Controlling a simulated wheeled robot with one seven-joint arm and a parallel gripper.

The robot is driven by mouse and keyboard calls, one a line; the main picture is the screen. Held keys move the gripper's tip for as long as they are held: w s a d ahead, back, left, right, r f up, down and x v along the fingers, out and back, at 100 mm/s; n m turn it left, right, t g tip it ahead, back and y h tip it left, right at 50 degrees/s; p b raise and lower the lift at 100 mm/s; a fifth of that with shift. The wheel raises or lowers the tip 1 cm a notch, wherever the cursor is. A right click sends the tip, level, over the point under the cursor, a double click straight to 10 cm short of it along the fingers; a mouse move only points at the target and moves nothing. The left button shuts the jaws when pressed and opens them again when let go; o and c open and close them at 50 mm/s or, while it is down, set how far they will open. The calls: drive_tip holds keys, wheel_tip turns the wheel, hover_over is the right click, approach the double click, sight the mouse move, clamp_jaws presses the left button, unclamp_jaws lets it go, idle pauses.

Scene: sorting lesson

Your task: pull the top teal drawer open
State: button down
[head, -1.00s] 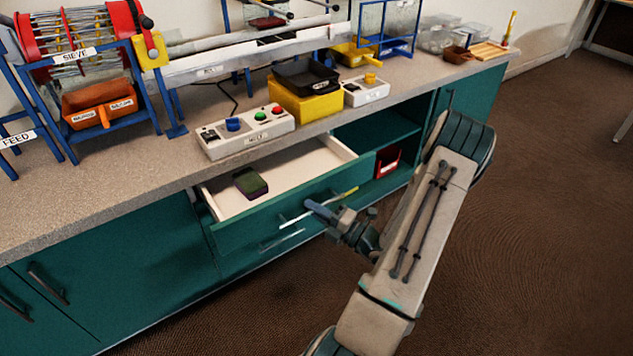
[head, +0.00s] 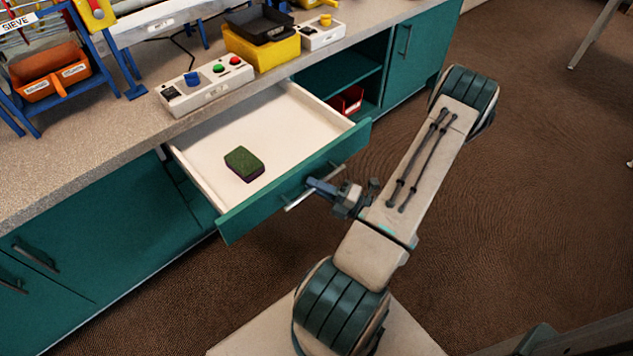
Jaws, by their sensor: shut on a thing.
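The top teal drawer (head: 240,210) is pulled well out from the cabinet, showing its white inside. A dark green sponge-like block with a dark purple base (head: 243,163) lies in it. My gripper (head: 318,189) is at the drawer's front and is shut on the metal bar handle (head: 298,199). The fingers cover part of the handle. The lower drawer's front is hidden behind the open drawer.
On the worktop (head: 125,135) stand a white control box (head: 208,85) with coloured buttons, a yellow box (head: 265,47) and a sieve machine. A red bin (head: 346,101) sits in the open shelf beside the drawer.

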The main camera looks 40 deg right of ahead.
drive_tip(key=c, duration=1.5)
unclamp_jaws()
drive_tip(key=p+v, duration=0.1)
drive_tip(key=v, duration=1.2)
drive_tip(key=shift+s+d+f, duration=0.2)
drive_tip(key=shift+s, duration=0.15)
